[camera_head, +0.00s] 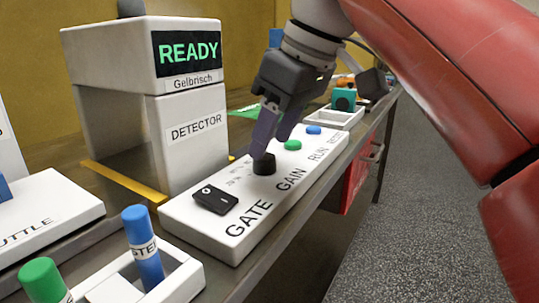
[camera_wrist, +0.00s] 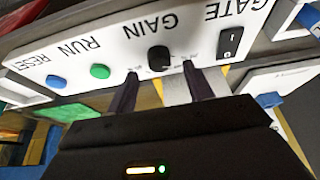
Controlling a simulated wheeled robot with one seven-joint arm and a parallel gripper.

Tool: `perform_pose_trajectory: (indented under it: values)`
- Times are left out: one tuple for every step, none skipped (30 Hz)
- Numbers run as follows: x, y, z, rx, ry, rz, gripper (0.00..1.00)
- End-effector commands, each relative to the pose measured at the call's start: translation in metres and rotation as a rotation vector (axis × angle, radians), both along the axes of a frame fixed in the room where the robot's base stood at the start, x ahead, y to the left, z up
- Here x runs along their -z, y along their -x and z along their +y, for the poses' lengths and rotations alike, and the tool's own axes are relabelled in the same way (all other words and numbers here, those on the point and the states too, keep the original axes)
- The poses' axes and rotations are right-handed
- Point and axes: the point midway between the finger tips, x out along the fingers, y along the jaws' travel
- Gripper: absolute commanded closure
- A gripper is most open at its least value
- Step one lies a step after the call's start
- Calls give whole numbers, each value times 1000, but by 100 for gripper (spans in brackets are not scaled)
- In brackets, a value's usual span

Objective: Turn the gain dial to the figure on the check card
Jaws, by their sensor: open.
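The gain dial (camera_head: 264,164) is a black round knob on the white sloped control panel (camera_head: 228,243), above the word GAIN. In the wrist view the dial (camera_wrist: 159,58) appears upside down, with small scale marks beside it that I cannot read. My gripper (camera_head: 271,138) is open and points down at the dial. In the wrist view my gripper's fingertips (camera_wrist: 160,72) lie to either side of the dial, just short of it or level with it; I cannot tell whether they touch. I cannot make out a check card in either view.
On the panel are a black GATE rocker switch (camera_head: 214,199), a green RUN button (camera_head: 292,145) and a blue RESET button (camera_head: 313,129). The white detector (camera_head: 190,140) behind reads READY. A tray with blue and green cylinders (camera_head: 145,248) stands at the front left.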

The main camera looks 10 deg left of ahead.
Motion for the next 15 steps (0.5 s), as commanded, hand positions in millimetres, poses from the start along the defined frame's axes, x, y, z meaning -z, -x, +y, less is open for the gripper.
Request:
perform_pose_trajectory:
  values:
    - [11,-1,3,0,1,0,48]
    - [14,-1,4,0,1,0,48]
    - [18,-2,6,0,0,-1,48]
    - [21,-3,7,1,0,-1,48]
    - [24,-3,8,1,0,-1,48]
    - [26,-3,9,1,0,-1,48]
    - [27,-4,10,1,-1,-1,48]
    - [28,-4,10,2,0,-2,48]
    - [29,-4,11,2,-1,-2,48]
    - [29,-4,11,2,-1,-2,48]
    - [29,-5,11,2,-1,-2,48]
    - [29,-5,11,2,-1,-2,48]
    - [29,-5,11,2,-1,-2,48]
    - [29,-5,11,3,-1,-2,48]
    - [29,-5,11,3,-1,-2,48]
